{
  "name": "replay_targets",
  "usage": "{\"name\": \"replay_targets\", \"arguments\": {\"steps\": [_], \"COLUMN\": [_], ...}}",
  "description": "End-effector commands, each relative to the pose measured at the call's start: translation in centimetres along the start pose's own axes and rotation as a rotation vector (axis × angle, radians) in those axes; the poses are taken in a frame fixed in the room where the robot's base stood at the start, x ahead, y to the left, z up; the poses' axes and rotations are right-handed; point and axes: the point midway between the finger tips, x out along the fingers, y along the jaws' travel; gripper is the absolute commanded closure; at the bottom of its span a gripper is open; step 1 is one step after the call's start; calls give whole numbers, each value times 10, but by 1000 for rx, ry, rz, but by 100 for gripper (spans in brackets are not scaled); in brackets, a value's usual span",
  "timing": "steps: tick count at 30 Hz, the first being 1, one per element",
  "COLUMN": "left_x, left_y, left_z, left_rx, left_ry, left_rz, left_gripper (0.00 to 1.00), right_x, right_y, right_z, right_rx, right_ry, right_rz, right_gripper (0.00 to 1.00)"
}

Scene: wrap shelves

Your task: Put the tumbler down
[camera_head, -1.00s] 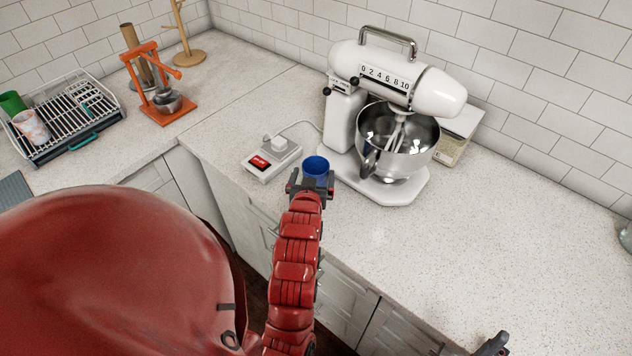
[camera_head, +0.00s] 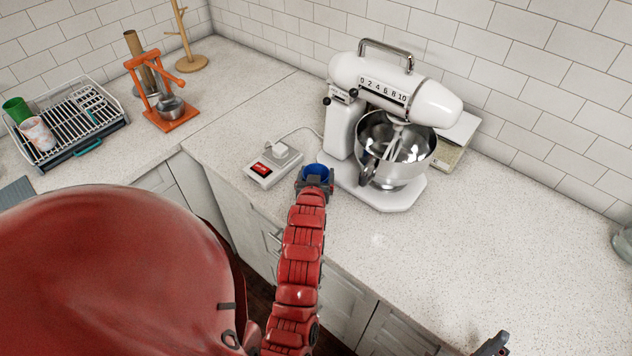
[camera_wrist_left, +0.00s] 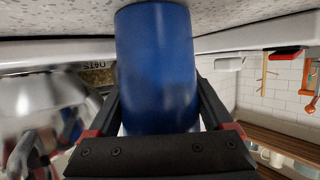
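The blue tumbler (camera_head: 318,170) is upright, open end up, at the counter's front edge, between the scale-like white device and the stand mixer. My left gripper (camera_head: 315,182) has its fingers on both sides of the tumbler and appears shut on it. In the left wrist view the tumbler (camera_wrist_left: 157,65) fills the middle between the two black fingers (camera_wrist_left: 160,115), with the speckled counter close to its far end. I cannot tell whether its base touches the counter. A dark tip of my right gripper (camera_head: 491,344) shows at the bottom edge; its fingers are mostly out of frame.
The white stand mixer (camera_head: 395,110) with its steel bowl stands just right of the tumbler. A dish rack (camera_head: 75,125) and orange press (camera_head: 170,115) stand farther left.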

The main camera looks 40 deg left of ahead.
Motion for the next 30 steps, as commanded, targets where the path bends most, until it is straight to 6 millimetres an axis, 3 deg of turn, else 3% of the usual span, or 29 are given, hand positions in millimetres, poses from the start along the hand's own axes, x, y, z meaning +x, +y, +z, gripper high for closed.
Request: {"name": "replay_targets", "arguments": {"steps": [1, 8, 23, 27, 30], "left_x": [0, 0, -4, -10, -28], "left_y": [0, 0, 1, 1, -4], "left_z": [0, 0, -12, -30, -26], "left_rx": [0, 0, 0, -1, -1], "left_ry": [0, 0, 4, 8, 2], "left_rz": [0, 0, 1, 2, 0], "left_gripper": [32, 73, 73, 73, 73], "right_x": [0, 0, -11, -26, -30], "right_y": [0, 0, -1, -1, -2], "right_z": [0, 0, 2, 4, 5], "right_rx": [0, 0, 0, 0, 0], "right_ry": [0, 0, 0, 0, 0], "right_rz": [0, 0, 0, 0, 0], "right_gripper": [0, 0, 0, 0, 0]}}
